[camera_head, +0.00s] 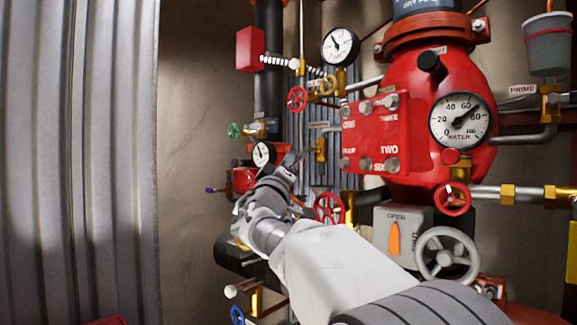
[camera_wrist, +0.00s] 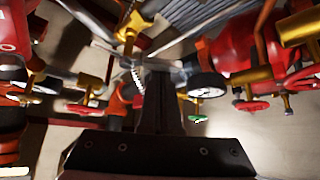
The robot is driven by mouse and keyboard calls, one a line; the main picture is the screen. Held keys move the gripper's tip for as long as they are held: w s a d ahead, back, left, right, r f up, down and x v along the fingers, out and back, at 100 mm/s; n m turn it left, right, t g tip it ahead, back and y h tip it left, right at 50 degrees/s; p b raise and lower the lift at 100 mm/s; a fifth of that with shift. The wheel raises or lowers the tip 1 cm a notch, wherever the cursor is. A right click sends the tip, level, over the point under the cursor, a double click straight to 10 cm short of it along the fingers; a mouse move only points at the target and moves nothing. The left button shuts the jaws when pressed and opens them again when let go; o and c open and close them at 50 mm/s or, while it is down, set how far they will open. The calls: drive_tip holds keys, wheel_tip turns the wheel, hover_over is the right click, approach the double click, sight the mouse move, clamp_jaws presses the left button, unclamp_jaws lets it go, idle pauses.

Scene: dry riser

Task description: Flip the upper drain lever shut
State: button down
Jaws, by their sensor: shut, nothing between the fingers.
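My arm reaches up and left from the bottom of the head view. My gripper (camera_head: 291,163) is shut and empty in front of the pipework, near a small black-rimmed gauge (camera_head: 263,154). In the wrist view my gripper (camera_wrist: 158,75) is a dark shape pointing into blurred pipes. A brass valve fitting (camera_head: 320,148) stands just right of the gripper in the head view. A small purple-tipped handle (camera_head: 211,189) sticks out to the left. I cannot tell which part is the upper drain lever; its label is not readable. Contact with any part cannot be made out.
A large red valve body (camera_head: 440,110) with a red plate (camera_head: 376,135) and water gauge (camera_head: 461,121) fills the right. Red handwheels (camera_head: 329,208), a grey handwheel (camera_head: 447,256) and a green handwheel (camera_head: 235,131) project nearby. Bare wall (camera_head: 195,100) lies left.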

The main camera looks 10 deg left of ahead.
drive_tip(key=n+g+y, duration=0.1)
drive_tip(key=n, duration=0.1)
drive_tip(key=d+n+g+y, duration=0.1)
drive_tip(key=n, duration=0.2)
drive_tip(key=s+f+n+g+y, duration=0.1)
drive_tip(key=n, duration=0.2)
drive_tip(key=shift+d+f+g+y+p, duration=0.1)
drive_tip(key=shift+d+g+y+p, duration=0.2)
drive_tip(key=shift+y+p, duration=0.1)
drive_tip(key=n+g+p, duration=0.1)
drive_tip(key=n, duration=0.1)
drive_tip(key=shift+s+d+f+n+g+p, duration=0.2)
drive_tip(key=shift+d+f+n+g+p, duration=0.1)
drive_tip(key=shift+d+f+g+p, duration=0.1)
drive_tip(key=shift+d, duration=0.15)
drive_tip(key=shift+s, duration=0.1)
drive_tip(key=s+d+f+b, duration=0.1)
drive_tip(key=s+b, duration=0.4)
drive_tip(key=s, duration=1.2)
drive_tip(key=shift+s+d, duration=0.15)
drive_tip(key=shift+d, duration=0.25)
